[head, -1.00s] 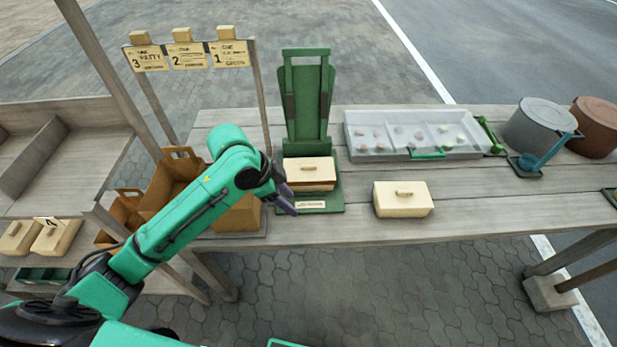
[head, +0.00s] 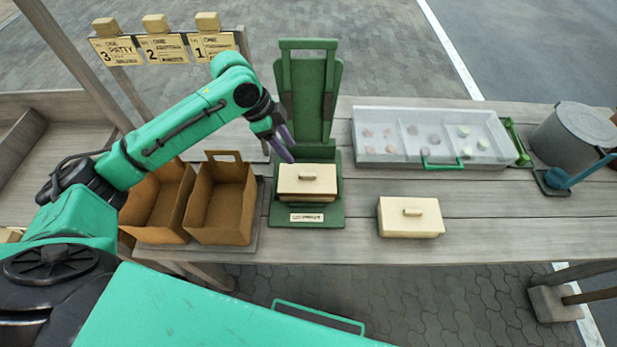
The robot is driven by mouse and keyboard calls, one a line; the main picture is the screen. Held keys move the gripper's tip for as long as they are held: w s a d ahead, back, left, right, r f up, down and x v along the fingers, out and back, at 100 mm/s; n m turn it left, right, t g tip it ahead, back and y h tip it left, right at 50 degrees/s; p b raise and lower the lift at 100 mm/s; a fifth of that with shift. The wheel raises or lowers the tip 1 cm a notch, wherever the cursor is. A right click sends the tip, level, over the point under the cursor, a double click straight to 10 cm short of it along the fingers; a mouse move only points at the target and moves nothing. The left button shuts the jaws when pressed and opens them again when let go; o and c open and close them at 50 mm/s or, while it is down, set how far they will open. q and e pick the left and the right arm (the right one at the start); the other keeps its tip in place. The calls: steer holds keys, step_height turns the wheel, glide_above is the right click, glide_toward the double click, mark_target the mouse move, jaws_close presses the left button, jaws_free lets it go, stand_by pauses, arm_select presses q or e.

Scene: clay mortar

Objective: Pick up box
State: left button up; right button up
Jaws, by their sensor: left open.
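A cream lidded box (head: 307,180) with a small handle on top sits on the base of the green stand (head: 308,215). A second cream box (head: 410,217) with a handle stands on the table to its right. My left gripper (head: 285,142) has dark purple fingers and is open. It hangs above and just left of the box on the stand, pointing down, and nothing shows between its fingers. Whether it touches the box cannot be told. My right gripper is not in view.
Two open brown cartons (head: 222,200) stand left of the green stand. A clear-lidded tray (head: 435,138) with small pieces lies behind the right box. A grey pot (head: 575,135) and a blue ladle (head: 575,178) are at right. Number signs (head: 162,48) rise behind. The table front is clear around the right box.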

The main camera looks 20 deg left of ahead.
mark_target(306, 174)
arm_select(q)
steer(key=x, duration=0.3)
steer(key=shift+s+d+f+p, duration=0.3)
steer(key=shift+s, duration=0.05)
steer(key=x, duration=0.2)
steer(key=p+x, duration=0.1)
steer(key=x, duration=0.3)
steer(key=shift+w+a+p, duration=0.25)
steer(key=shift+w+p, duration=0.05)
steer(key=shift+w, duration=0.05)
steer(key=shift+d+f, duration=0.1)
steer(key=shift+f, duration=0.3)
jaws_close()
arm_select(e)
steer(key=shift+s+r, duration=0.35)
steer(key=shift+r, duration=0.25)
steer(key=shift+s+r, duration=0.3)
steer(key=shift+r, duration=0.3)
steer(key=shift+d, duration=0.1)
